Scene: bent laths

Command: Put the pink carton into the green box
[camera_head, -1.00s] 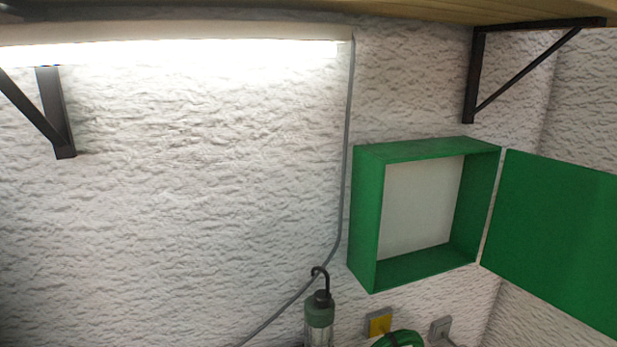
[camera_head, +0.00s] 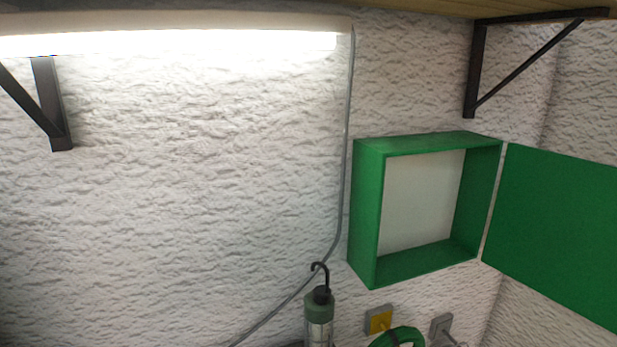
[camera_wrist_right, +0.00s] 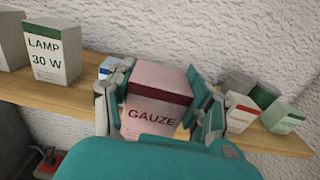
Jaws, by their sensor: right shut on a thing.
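The green box (camera_head: 366,215) is mounted on the wall right of centre in the head view. Its door (camera_head: 555,230) stands open to the right, and its inside looks empty. The pink carton (camera_wrist_right: 158,92), labelled GAUZE, shows in the right wrist view. My right gripper (camera_wrist_right: 160,110) is shut on the pink carton, with a finger on each side of it. A wooden shelf with other cartons is behind it; I cannot tell whether the carton is clear of the shelf. My left gripper is not in view.
A LAMP 30 W carton (camera_wrist_right: 52,52) stands left on the wooden shelf (camera_wrist_right: 60,96). Small cartons, one white and red (camera_wrist_right: 241,112) and one white and green (camera_wrist_right: 282,117), stand at the right. A hooked work lamp (camera_head: 319,310) is below the green box, left of a yellow socket (camera_head: 379,321).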

